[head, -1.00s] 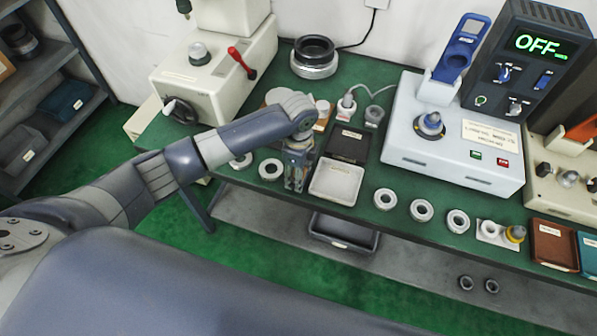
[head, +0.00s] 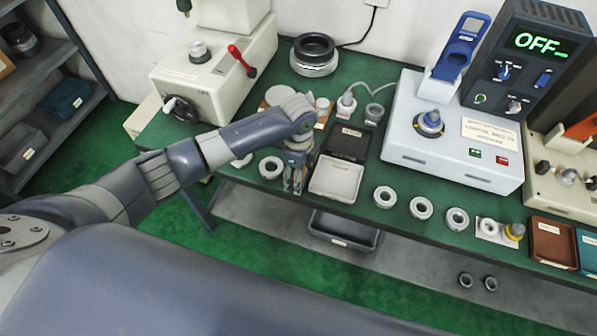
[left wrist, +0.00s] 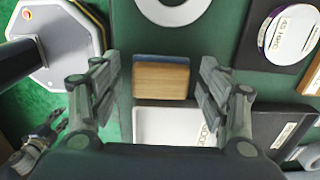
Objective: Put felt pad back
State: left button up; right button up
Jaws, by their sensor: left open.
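A block with a wooden top and a blue layer along one edge (left wrist: 161,80), apparently the felt pad, lies between the fingers of my left gripper (left wrist: 161,92) in the left wrist view. A gap shows on each side, so my fingers are open and apart from it. In the head view my left gripper (head: 294,178) points down at the table's front edge and hides the block. A pale shallow tray (head: 336,181) is just right of the gripper; in the wrist view the tray (left wrist: 172,124) lies beside the block. A dark gripper (left wrist: 40,138), likely my right, shows small at the lower left.
A metal ring (head: 270,168) lies close left of my left gripper. A black tray (head: 347,143) is behind the pale one. Several rings, including one ring (head: 384,197), line the front edge to the right. A white machine (head: 452,150) stands behind them.

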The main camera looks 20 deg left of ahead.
pick_arm(q)
notch_tip(320, 180, up, 12)
jog(key=b, duration=0.1)
dwell(0.7)
